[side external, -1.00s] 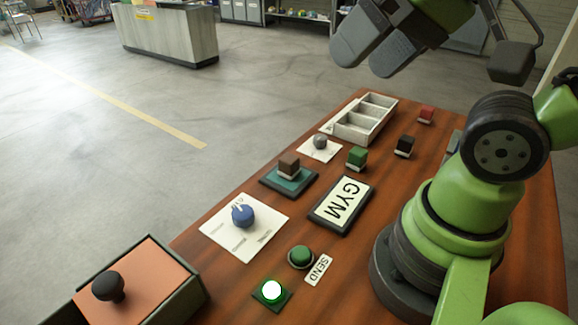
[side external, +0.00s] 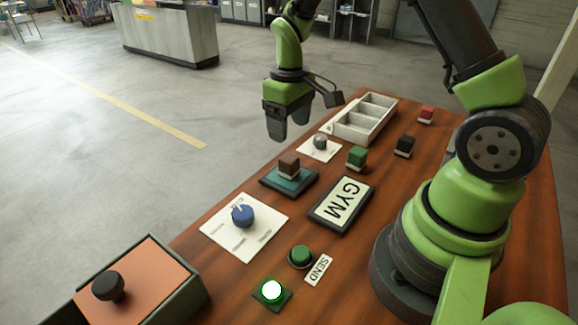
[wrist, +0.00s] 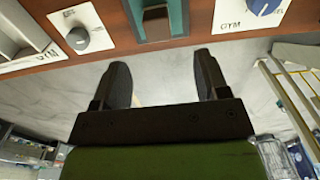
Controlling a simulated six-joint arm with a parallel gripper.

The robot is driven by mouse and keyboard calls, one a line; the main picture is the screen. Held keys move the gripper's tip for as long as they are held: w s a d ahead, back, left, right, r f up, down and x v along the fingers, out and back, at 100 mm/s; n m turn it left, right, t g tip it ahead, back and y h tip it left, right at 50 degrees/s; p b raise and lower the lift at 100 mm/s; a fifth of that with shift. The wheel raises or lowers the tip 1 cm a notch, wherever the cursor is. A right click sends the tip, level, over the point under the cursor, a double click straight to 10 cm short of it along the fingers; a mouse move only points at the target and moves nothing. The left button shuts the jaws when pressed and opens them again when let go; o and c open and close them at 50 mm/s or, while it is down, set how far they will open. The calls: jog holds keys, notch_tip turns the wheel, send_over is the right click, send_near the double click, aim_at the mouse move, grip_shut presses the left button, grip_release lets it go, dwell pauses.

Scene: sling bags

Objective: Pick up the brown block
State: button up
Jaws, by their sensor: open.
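The brown block (side external: 289,165), with a pale lower band, sits on a teal pad with a dark rim (side external: 302,184) near the table's far-left edge. In the wrist view the block (wrist: 156,24) shows at the top, cut off by the frame, beyond my fingertips. My gripper (side external: 288,126) is open with its fingers pointing down. It hangs above and behind the block, apparently out past the table edge. In the wrist view floor shows between the fingers (wrist: 161,72), and nothing is held.
A green block (side external: 357,157), a black block (side external: 404,146) and a red block (side external: 426,115) stand to the right. A white divided tray (side external: 338,132) is at the back. A grey knob (side external: 320,142), a blue knob (side external: 242,215) and a GYM sign (side external: 343,203) are nearby.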

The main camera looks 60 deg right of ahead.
aim_at(289, 158)
notch_tip(289, 158, down, 5)
jog(key=shift+f, duration=0.1)
jog(key=f, duration=0.5)
jog(key=shift+w+d, duration=0.2)
jog(key=shift+c, duration=0.2)
jog(key=c, duration=1)
jog(key=shift+c, duration=0.2)
